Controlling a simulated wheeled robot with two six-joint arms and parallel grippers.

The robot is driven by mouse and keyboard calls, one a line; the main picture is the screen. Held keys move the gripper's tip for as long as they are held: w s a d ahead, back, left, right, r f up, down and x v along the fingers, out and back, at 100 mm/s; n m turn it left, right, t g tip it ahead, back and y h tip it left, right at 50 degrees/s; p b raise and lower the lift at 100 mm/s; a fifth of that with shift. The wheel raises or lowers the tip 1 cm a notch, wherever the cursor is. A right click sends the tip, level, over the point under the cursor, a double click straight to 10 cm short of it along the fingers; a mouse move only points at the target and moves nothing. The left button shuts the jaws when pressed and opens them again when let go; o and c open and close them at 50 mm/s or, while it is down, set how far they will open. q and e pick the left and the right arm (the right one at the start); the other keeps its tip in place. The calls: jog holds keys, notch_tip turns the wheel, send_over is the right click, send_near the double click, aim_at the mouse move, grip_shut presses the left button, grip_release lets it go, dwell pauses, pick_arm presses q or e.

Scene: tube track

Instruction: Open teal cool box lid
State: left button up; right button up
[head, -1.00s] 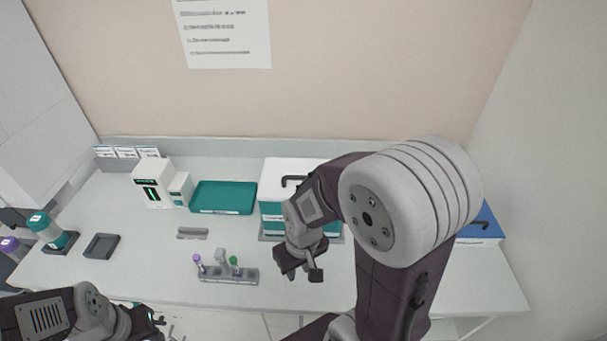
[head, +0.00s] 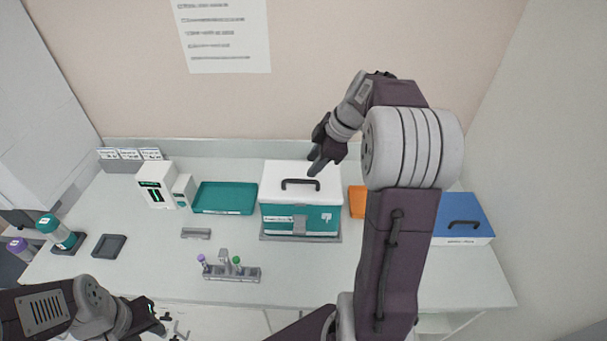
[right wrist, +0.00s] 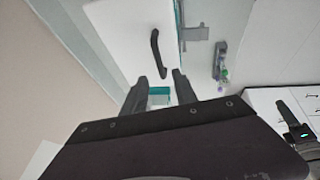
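The teal cool box (head: 285,219) stands on a grey base at the middle of the bench. Its white lid (head: 270,180) looks closed, with a dark handle (head: 300,183) on top. My right gripper (head: 316,168) is above the lid's back right part, pointing down. In the right wrist view its two fingers (right wrist: 160,85) are apart with nothing between them, and the lid (right wrist: 120,35) with its handle (right wrist: 158,52) lies beyond the fingertips. My left gripper (head: 158,323) is low at the left, in front of the bench; its fingers are too small to read.
A teal tray (head: 224,198) lies left of the box. An orange thing (head: 357,202) and a blue box (head: 462,217) with a dark handle stand to the right. A tube rack (head: 232,273) with capped tubes is in front. The bench between has free room.

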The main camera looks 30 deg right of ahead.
aim_at(304, 181)
jog(key=p+x, duration=0.1)
jog(key=x, duration=0.6)
jog(key=shift+w+d+f, duration=0.15)
jog(key=shift+f, duration=0.2)
grip_shut()
dwell(0.9)
